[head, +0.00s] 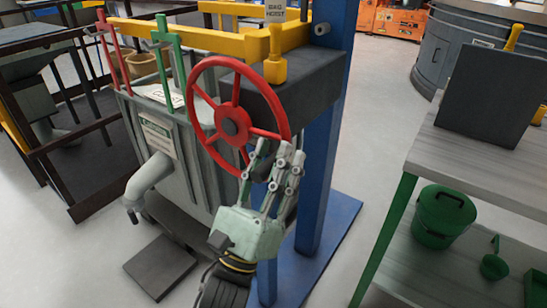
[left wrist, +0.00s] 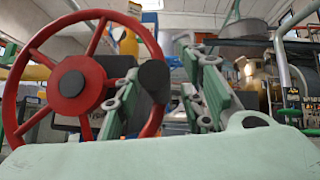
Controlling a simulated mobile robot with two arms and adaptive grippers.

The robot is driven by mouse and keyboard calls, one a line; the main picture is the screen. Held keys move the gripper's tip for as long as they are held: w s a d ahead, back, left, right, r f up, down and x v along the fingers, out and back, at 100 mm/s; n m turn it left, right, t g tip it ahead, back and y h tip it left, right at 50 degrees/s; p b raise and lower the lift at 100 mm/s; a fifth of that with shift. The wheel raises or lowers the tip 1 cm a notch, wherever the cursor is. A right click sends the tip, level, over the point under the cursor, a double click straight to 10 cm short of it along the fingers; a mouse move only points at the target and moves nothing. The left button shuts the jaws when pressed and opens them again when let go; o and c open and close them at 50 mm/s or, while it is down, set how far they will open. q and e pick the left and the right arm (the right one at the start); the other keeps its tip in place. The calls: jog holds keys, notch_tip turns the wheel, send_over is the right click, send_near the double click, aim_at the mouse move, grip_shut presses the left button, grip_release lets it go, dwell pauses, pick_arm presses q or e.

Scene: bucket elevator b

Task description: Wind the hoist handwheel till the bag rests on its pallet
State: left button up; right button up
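My left gripper (head: 278,160) is at the wheel's lower right rim. Its fingers are spread, with a gap between them in the left wrist view (left wrist: 165,90). A dark round handle knob (left wrist: 153,80) shows between the fingers, nearer the left one; I cannot tell whether they touch it. I cannot identify the bag or its pallet for certain. My right gripper is out of view.
A blue post (head: 322,140) stands behind the wheel on a blue base. Red and green levers (head: 163,50) stand left of it. A dark flat slab (head: 160,265) lies on the floor. A bench (head: 470,155) with a green bucket (head: 443,215) below it stands right.

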pick_arm(q)
grip_shut()
dwell(0.4)
jog(key=shift+f, duration=0.2)
